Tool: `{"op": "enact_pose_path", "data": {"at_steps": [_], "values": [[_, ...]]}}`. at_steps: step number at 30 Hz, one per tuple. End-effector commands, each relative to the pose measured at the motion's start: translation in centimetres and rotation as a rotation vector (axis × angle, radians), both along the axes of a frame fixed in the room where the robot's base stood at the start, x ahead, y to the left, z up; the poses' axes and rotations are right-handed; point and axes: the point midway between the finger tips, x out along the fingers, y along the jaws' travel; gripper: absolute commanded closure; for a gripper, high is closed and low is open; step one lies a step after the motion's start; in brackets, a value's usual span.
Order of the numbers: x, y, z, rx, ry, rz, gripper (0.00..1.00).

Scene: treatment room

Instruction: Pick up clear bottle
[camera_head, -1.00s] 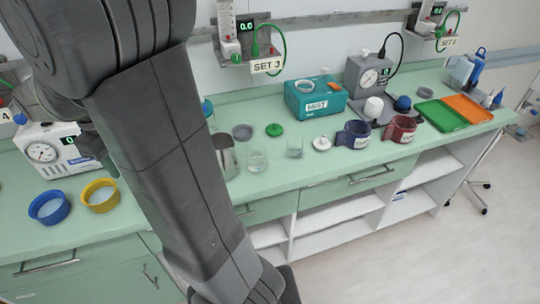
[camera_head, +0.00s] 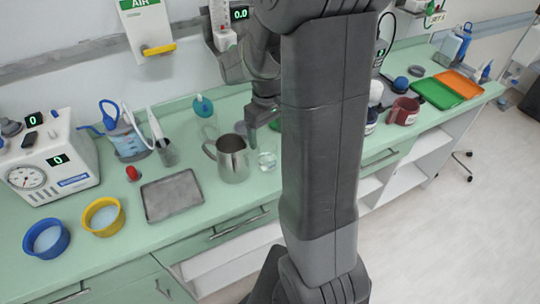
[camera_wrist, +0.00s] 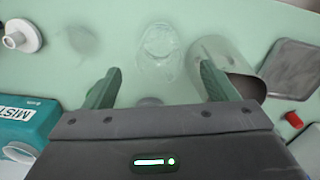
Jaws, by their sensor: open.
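A clear, see-through vessel (camera_head: 267,161), taken here as the clear bottle, stands on the green counter right of a steel jug. In the wrist view the clear vessel (camera_wrist: 160,45) shows faintly, ahead of and between my fingertips. My gripper (camera_wrist: 160,80) is open, with nothing held between its fingers. In the head view my gripper (camera_head: 262,118) points down over the counter, close behind the vessel. A second faint clear vessel (camera_wrist: 84,40) stands to the left in the wrist view; my arm hides that area in the head view.
The steel jug (camera_head: 232,158) stands close beside the vessel; in the wrist view the jug (camera_wrist: 225,60) is near the right finger. A teal MIST box (camera_wrist: 25,120) and a white lid (camera_wrist: 22,36) are at left. A grey tray (camera_head: 172,195) lies farther left on the counter.

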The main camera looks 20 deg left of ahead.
Motion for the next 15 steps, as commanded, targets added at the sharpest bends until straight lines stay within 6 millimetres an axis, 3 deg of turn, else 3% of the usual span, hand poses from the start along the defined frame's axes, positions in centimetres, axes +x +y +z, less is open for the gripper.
{"op": "enact_pose_path", "data": {"at_steps": [8,15], "values": [[-0.1,0.0,-2.0,-0.002,0.002,0.001,0.21],[-0.2,0.2,-5.2,-0.002,0.002,0.001,0.21]]}}
